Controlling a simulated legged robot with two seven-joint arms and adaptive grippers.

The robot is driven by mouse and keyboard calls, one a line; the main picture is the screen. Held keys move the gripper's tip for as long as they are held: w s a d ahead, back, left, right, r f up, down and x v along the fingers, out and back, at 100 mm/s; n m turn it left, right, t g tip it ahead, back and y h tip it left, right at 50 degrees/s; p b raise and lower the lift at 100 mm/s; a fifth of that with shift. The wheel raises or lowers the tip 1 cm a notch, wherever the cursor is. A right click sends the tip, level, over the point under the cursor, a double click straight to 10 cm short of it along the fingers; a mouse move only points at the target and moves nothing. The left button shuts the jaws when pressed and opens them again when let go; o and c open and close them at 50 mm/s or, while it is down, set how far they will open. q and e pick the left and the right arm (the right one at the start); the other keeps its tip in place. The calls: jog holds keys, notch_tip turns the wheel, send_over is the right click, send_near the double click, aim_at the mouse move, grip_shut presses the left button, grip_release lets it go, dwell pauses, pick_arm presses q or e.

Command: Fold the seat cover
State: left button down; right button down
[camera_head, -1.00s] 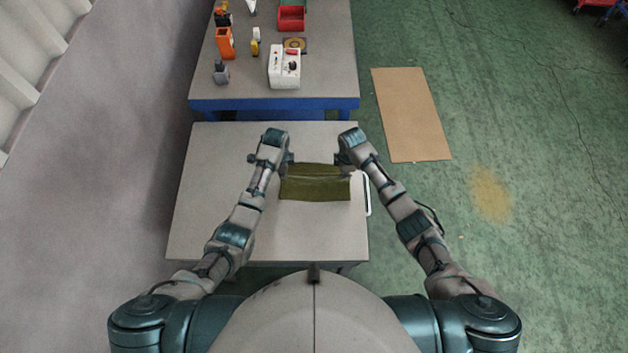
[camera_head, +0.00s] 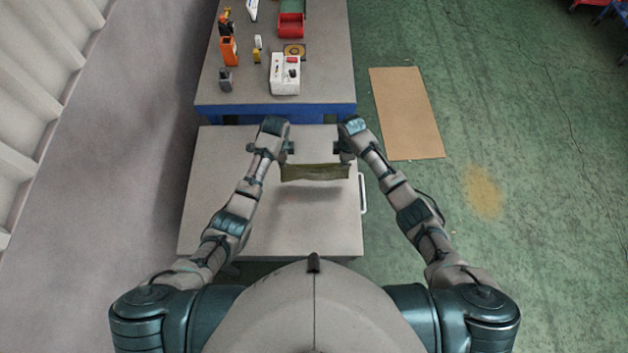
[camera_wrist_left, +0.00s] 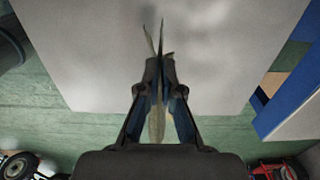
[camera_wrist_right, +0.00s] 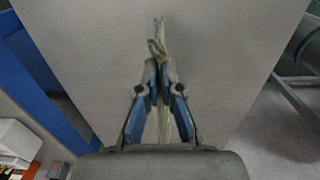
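The olive-green seat cover (camera_head: 315,172) hangs stretched between my two grippers above the pale table (camera_head: 225,175). It looks like a narrow band in the head view, with a faint shadow on the table below it. My left gripper (camera_head: 287,158) is shut on its left end; in the left wrist view the cloth (camera_wrist_left: 157,120) passes edge-on between the fingers. My right gripper (camera_head: 346,157) is shut on its right end; in the right wrist view the bunched cloth (camera_wrist_right: 157,45) sticks out past the fingertips.
A blue-edged workbench (camera_head: 280,110) stands behind the table, holding a white box (camera_head: 285,75), a red bin (camera_head: 291,26) and an orange holder (camera_head: 229,50). A cardboard sheet (camera_head: 406,113) lies on the green floor at right. The front of the table is clear.

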pick_arm(q)
jog(key=shift+w, duration=0.1)
pick_arm(e)
jog(key=shift+w, duration=0.1)
dwell(0.6)
